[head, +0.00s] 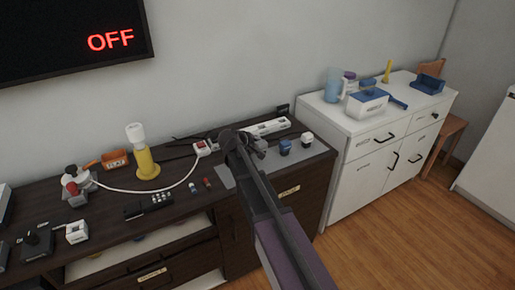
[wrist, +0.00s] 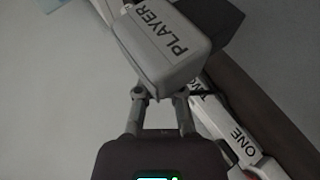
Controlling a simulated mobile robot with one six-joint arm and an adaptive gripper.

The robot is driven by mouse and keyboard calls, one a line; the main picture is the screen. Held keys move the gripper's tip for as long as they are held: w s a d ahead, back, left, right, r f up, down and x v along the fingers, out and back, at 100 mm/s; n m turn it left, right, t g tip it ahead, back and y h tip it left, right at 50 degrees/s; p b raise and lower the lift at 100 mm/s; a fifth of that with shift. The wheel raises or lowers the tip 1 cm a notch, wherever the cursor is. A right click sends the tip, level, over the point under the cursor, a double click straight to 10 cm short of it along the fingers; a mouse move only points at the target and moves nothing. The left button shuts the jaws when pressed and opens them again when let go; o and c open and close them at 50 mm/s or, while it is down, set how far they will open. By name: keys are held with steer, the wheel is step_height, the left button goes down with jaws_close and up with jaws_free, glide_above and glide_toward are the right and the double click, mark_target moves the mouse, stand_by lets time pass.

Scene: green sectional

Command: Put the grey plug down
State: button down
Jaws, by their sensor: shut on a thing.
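The grey plug (wrist: 152,62), marked PLAYER, is between the fingertips of my gripper (wrist: 160,95) in the wrist view. The gripper is shut on it. In the head view my gripper (head: 255,146) is above the right part of the dark cabinet, just in front of the white power strip (head: 266,127). There the plug is small and largely hidden by my arm. The strip also shows in the wrist view (wrist: 232,130), beside and beyond the plug, with the labels ONE and TWO; the plug looks apart from it.
A grey mat (head: 313,150) lies on the cabinet's right end, partly behind my arm. A blue plug (head: 285,147) and a white plug (head: 307,139) stand on it. A yellow lamp (head: 147,164) and a small white-and-red block (head: 202,148) are to the left.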

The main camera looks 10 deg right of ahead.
mark_target(256, 147)
steer(key=shift+f, duration=0.1)
steer(key=shift+f+b, duration=1.65)
steer(key=shift+b, duration=0.15)
steer(key=shift+f, duration=0.25)
steer(key=c, duration=0.8)
jaws_free()
steer(key=shift+r, duration=0.1)
steer(key=shift+o, duration=0.2)
steer(key=shift+r, duration=0.2)
steer(key=shift+s+a+r, duration=0.15)
steer(key=shift+s, duration=0.05)
steer(key=p+v, duration=0.6)
steer(key=v, duration=0.5)
steer(key=shift+s+a, duration=0.15)
steer(key=shift+a, duration=0.05)
